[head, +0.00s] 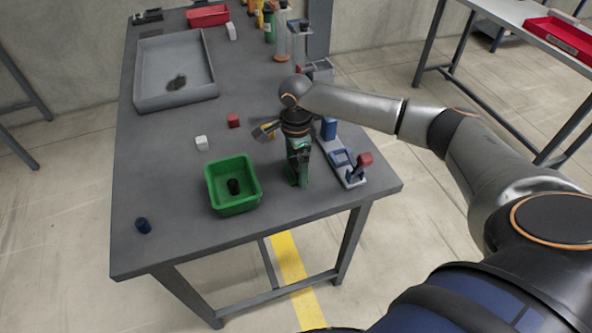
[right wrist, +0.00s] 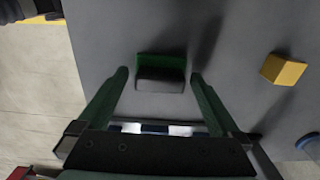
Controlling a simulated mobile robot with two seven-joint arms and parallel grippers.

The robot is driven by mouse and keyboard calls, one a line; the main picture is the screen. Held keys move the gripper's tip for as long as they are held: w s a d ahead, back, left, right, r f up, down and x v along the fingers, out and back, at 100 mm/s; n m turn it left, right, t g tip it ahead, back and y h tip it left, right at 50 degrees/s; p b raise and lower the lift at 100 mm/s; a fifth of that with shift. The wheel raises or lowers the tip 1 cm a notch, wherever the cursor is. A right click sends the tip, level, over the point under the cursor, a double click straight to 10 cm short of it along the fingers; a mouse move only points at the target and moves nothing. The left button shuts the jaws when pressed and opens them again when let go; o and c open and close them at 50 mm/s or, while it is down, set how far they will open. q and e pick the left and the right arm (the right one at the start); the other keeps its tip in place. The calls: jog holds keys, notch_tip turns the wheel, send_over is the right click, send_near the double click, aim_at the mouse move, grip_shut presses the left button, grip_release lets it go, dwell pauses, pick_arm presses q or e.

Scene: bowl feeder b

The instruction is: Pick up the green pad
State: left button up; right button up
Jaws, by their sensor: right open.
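The green pad shows in the right wrist view as a small block with a green top (right wrist: 161,66) and a dark near face. It lies on the grey table between the lines of my two green fingers, with a gap on each side. My right gripper (right wrist: 159,77) is open and empty. In the head view my right gripper (head: 297,181) points down over the table's front right part, between the green bin and the blue-and-grey fixture. There I cannot tell the pad apart from the green fingers. My left gripper is not in view.
A green bin (head: 212,196) holding a dark piece stands left of the gripper. The fixture (head: 353,182) with a red block stands close on the right.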

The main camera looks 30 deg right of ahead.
aim_at(294, 163)
jog(key=c, duration=1.2)
jog(key=shift+r, duration=0.1)
jog(key=shift+c, duration=0.2)
jog(key=shift+r, duration=0.5)
jog(key=r, duration=0.2)
jog(key=shift+w+a+r, duration=0.15)
jog(key=shift+w+r, duration=0.05)
jog(key=shift+r, duration=0.1)
jog(key=w+a+r, duration=0.7)
jog(key=w+r, duration=0.2)
jog(key=w, duration=0.2)
jog(key=shift+w+r, duration=0.15)
jog(key=shift+w, duration=0.1)
